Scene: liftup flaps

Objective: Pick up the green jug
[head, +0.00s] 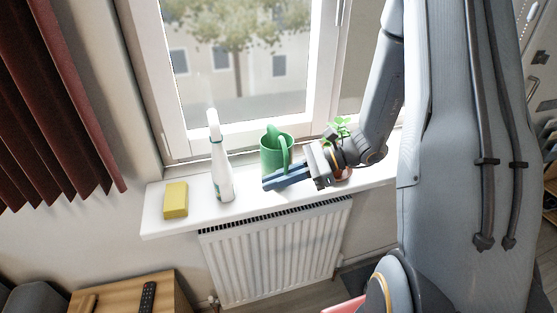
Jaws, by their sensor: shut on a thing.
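The green jug (270,155) stands upright on the white windowsill, in front of the window. Its handle curves up over the front right of the body. My gripper (268,184) reaches in from the right, with its fingers at the front of the jug. The jaws are shut on the jug, it seems at the lower part of the handle. The fingers and the gripper body hide the jug's lower right side. I cannot tell whether the base touches the sill.
A white spray bottle (221,172) stands left of the jug, and a yellow sponge (175,200) farther left. A potted plant (341,128) is behind my gripper. The windowsill (154,220) ends above a white radiator (272,255). A wooden table (172,293) is at the lower left.

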